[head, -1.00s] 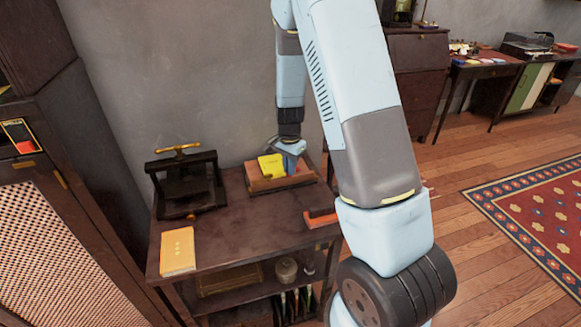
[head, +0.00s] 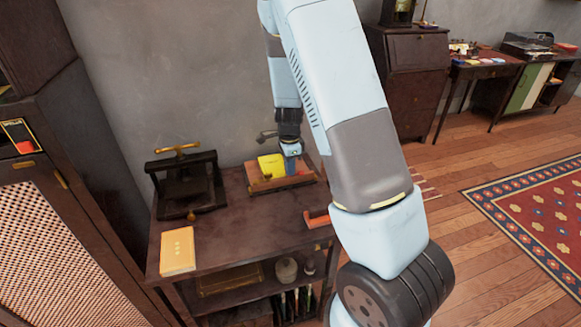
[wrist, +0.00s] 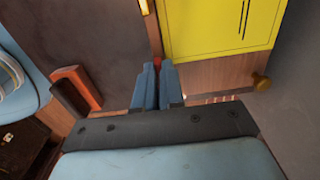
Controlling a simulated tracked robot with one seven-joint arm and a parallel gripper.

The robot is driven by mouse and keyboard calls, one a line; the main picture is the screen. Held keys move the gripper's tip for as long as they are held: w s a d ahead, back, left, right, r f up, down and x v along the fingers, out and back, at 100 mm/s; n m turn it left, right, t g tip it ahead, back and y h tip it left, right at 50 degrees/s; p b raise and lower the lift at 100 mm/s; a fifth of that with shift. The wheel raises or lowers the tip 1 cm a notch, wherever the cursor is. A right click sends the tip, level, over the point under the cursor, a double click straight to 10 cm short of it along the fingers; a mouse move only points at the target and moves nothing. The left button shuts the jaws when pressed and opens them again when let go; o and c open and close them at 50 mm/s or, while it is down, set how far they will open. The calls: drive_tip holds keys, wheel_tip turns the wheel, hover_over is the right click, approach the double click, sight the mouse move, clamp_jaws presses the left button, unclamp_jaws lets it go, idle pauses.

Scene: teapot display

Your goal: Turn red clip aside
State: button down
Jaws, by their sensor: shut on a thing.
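The red clip (wrist: 157,64) shows in the wrist view as a small red piece at the tips of my gripper, beside the yellow booklet (wrist: 218,25). My gripper (wrist: 157,70) is shut on it, and the blue fingers hide most of it. In the head view my gripper (head: 291,166) points down at the right side of the yellow booklet (head: 270,166). The booklet rests in a wooden tray (head: 262,188) at the back of the dark table. The clip cannot be made out in the head view, and its angle is unclear.
An orange-red block (head: 316,218) lies at the table's right edge. A dark press (head: 185,183) with a brass handle stands at the left, and a tan book (head: 178,250) lies at the front left. The middle of the table (head: 240,225) is clear.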

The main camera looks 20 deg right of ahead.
drive_tip(key=shift+w+a, duration=0.1)
idle(0.3)
drive_tip(key=c, duration=1.2)
unclamp_jaws()
drive_tip(key=shift+c, duration=0.2)
drive_tip(key=shift+r, duration=0.1)
wheel_tip(320, 180, up, 14)
drive_tip(key=shift+f, duration=0.25)
